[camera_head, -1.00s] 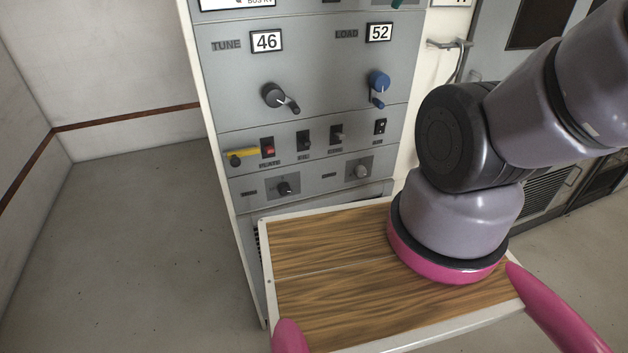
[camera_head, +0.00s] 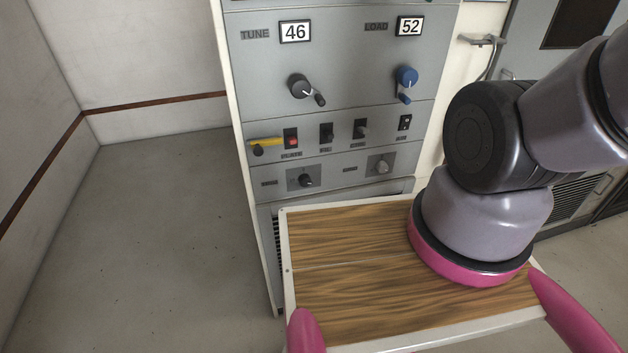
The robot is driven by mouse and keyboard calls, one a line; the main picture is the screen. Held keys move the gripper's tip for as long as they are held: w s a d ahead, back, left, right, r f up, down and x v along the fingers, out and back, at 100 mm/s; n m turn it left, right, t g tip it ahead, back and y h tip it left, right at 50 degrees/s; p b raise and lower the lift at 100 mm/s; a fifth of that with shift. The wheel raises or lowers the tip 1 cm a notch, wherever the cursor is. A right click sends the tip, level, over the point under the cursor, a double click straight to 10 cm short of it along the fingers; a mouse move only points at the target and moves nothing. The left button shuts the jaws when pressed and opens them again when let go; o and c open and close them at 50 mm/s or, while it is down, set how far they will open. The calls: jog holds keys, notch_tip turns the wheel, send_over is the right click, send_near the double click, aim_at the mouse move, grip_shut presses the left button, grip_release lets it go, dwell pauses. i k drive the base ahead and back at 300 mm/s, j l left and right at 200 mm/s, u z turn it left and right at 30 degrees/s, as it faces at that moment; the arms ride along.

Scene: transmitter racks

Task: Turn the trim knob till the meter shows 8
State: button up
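Two small knobs sit on the lowest panel strip of the grey rack: a black one (camera_head: 306,181) at left and a grey one (camera_head: 382,167) at right. Their labels are too blurred to read, so I cannot tell which is the trim knob. No dial meter is recognisable; the visible number windows are the TUNE window (camera_head: 295,31) reading 46 and the LOAD window (camera_head: 410,26) reading 52. My arm reaches up and out of the picture at right. My gripper is not in view, and nothing visible touches the knobs.
Higher up are a black crank knob (camera_head: 300,87) and a blue crank knob (camera_head: 405,77). Between the rows are a yellow-handled lever (camera_head: 264,143), a red switch (camera_head: 291,141) and several dark switches. Bare floor (camera_head: 160,230) lies left of the rack.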

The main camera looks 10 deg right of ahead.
aim_at(304, 179)
jog(key=z, duration=1.1)
jog(key=k+j+z, duration=0.15)
jog(key=k, duration=0.3)
jog(key=k+j+z, duration=0.1)
jog(key=k, duration=0.35)
jog(key=k+j+z, duration=0.15)
jog(key=k, duration=0.3)
jog(key=j, duration=0.1)
